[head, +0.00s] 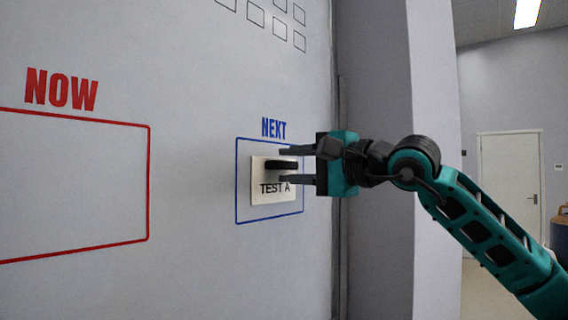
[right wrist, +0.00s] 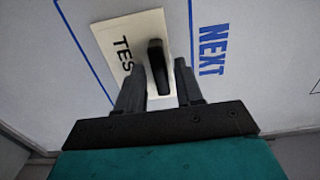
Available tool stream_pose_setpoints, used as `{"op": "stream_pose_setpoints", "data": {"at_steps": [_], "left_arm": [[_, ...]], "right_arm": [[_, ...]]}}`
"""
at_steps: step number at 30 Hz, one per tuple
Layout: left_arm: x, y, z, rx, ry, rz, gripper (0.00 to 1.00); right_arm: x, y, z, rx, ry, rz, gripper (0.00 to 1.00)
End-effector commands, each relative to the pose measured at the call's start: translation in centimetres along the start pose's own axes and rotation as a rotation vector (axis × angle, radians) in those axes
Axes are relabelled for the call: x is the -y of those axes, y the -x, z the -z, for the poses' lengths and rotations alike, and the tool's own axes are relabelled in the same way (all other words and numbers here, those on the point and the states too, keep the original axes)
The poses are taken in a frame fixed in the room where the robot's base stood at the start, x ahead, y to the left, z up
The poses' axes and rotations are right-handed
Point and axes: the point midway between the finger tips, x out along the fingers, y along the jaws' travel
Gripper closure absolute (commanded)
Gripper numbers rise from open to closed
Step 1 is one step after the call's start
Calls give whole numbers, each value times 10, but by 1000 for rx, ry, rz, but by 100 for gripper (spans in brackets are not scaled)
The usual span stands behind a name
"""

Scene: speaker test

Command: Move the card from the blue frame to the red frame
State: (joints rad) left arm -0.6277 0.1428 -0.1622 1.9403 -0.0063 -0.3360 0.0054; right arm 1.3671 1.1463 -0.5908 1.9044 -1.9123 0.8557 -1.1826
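The cream card (head: 258,172), marked TEST A, lies flat on the grey wall board inside the blue frame (head: 237,185) under the word NEXT. A black handle (head: 281,165) sticks out from the card; it also shows in the right wrist view (right wrist: 158,68). My right gripper (head: 284,165) is open, with one finger above and one below the handle. In the right wrist view the fingers stand on either side of the handle with gaps. The red frame (head: 149,185) under the word NOW is empty in the part that shows. My left gripper is not in view.
Small outlined squares (head: 279,28) are drawn high on the board. The board ends at a vertical edge beside a grey pillar (head: 380,90) at the right. The board between the two frames is clear. A white door (head: 509,175) stands far behind.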

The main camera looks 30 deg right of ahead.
Motion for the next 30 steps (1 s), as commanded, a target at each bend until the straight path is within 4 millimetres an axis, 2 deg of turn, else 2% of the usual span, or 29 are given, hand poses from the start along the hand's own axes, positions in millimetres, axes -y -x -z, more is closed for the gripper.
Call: {"op": "stream_pose_setpoints", "data": {"at_steps": [4, 26, 30], "left_arm": [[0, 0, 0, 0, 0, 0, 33], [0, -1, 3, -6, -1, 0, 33], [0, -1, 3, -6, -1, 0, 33]], "right_arm": [[0, 0, 0, 0, 0, 0, 65], [0, 0, 0, 0, 0, 0, 100], [0, 0, 0, 0, 0, 0, 100]]}}
